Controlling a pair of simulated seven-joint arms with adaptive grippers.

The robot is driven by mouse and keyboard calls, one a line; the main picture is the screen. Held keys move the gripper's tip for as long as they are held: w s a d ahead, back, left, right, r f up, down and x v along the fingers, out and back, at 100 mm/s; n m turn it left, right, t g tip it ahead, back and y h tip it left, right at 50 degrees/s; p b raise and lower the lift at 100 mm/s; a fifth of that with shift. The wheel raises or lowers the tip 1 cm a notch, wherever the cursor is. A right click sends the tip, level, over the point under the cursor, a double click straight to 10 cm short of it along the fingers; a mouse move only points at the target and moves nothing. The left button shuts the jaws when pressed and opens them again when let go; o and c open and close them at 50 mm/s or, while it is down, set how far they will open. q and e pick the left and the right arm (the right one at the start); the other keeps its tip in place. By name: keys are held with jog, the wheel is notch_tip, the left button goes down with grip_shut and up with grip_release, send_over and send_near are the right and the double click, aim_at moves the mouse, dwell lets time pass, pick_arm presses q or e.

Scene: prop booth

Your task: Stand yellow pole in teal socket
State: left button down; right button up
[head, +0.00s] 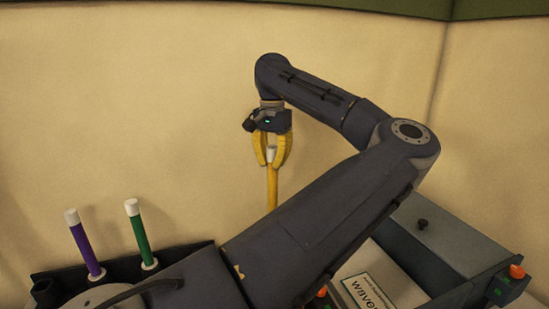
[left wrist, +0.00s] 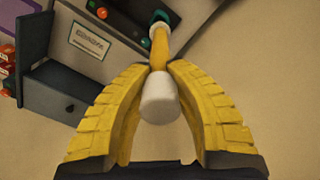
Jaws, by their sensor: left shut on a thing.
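My left gripper (head: 271,160) has yellow fingers and is shut on the upper end of the yellow pole (head: 272,188), just below its white cap. The pole hangs about upright in the head view, and its lower part is hidden behind my arm. In the left wrist view the pole (left wrist: 159,48) runs away from between the fingers (left wrist: 160,68), with its white cap (left wrist: 160,103) near the camera and a white far end. A small teal-green part (left wrist: 145,42) shows beside the pole on a dark box; I cannot tell whether it is the teal socket. My right gripper is not in view.
A purple pole (head: 84,250) and a green pole (head: 140,238) stand in a dark rack at the lower left. A grey box (head: 445,240) with a labelled panel (head: 373,291) and an orange knob (head: 516,271) stands at the lower right. A pale wall lies behind.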

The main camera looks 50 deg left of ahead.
aim_at(274, 197)
pick_arm(q)
jog(key=shift+w+d, duration=0.1)
jog(key=shift+d, duration=0.05)
jog(key=shift+f, duration=1.95)
jog(key=shift+f, duration=4)
jog(key=c, duration=1.3)
grip_release()
